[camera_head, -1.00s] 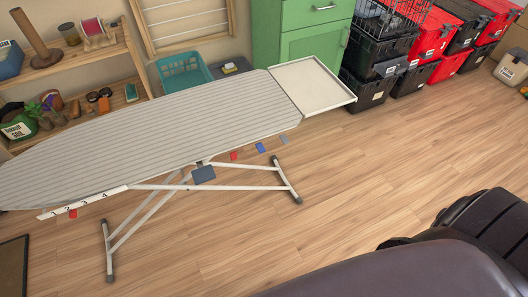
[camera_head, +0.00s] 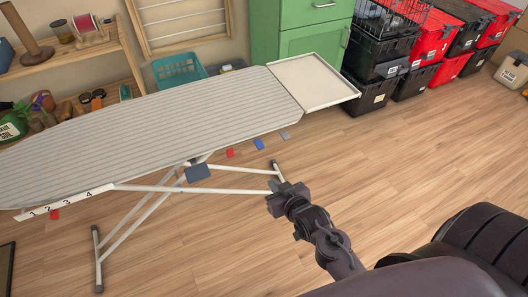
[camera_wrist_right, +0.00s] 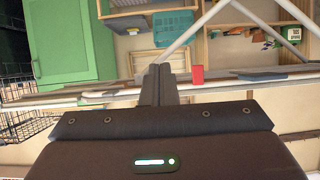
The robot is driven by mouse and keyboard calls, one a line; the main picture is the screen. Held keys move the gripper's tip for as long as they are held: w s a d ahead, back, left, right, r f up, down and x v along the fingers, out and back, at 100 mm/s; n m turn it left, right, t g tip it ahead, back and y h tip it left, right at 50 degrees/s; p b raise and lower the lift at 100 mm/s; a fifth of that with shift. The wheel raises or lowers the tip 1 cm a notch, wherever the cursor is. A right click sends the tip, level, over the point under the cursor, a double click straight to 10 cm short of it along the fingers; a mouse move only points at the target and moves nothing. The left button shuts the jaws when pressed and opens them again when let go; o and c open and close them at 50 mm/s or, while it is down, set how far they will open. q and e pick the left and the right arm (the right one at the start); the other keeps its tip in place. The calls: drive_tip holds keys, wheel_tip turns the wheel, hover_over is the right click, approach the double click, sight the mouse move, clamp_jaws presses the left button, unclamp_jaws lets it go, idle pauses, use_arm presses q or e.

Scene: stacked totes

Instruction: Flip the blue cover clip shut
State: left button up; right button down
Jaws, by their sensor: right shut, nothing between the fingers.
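The blue clip (camera_head: 258,144) is a small flat tab. It hangs off the near edge of the striped ironing board (camera_head: 150,115), between a red clip (camera_head: 231,153) and a grey clip (camera_head: 285,135). My right gripper (camera_head: 275,184) is shut and empty, below the blue clip in the head view and apart from it there. In the right wrist view, its closed fingers (camera_wrist_right: 158,82) point at the board edge, with the red clip (camera_wrist_right: 197,77) just to their right. I cannot make out the blue clip there; the fingers may hide it. My left gripper is not in view.
A slate-blue block (camera_head: 198,172) hangs under the board, above its white crossed legs (camera_head: 150,220). Another red clip (camera_head: 55,214) sits by the numbered strip (camera_head: 75,199). A cream tray (camera_head: 310,82) extends from the board's right end.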

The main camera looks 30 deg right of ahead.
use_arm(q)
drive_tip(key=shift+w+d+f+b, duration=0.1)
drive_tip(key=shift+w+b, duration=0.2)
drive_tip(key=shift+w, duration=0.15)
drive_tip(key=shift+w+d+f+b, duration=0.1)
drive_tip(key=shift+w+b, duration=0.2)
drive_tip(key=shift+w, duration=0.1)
use_arm(e)
wheel_tip(320, 180, up, 12)
drive_tip(key=w+d+t, duration=0.1)
drive_tip(key=t, duration=0.1)
drive_tip(key=shift+d+f+t, duration=0.15)
drive_tip(key=shift+d+t, duration=0.1)
drive_tip(key=shift+t, duration=0.05)
hover_over(264, 147)
drive_tip(key=v, duration=0.2)
wheel_tip(264, 147, down, 3)
drive_tip(key=f, duration=0.2)
drive_tip(key=f+b, duration=0.1)
drive_tip(key=shift+w+a+f, duration=0.2)
drive_tip(key=shift+a+f, duration=0.15)
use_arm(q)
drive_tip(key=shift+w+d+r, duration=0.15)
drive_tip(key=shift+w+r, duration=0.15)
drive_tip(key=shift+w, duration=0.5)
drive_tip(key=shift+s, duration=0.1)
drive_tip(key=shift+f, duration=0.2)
use_arm(e)
drive_tip(key=shift+f, duration=0.15)
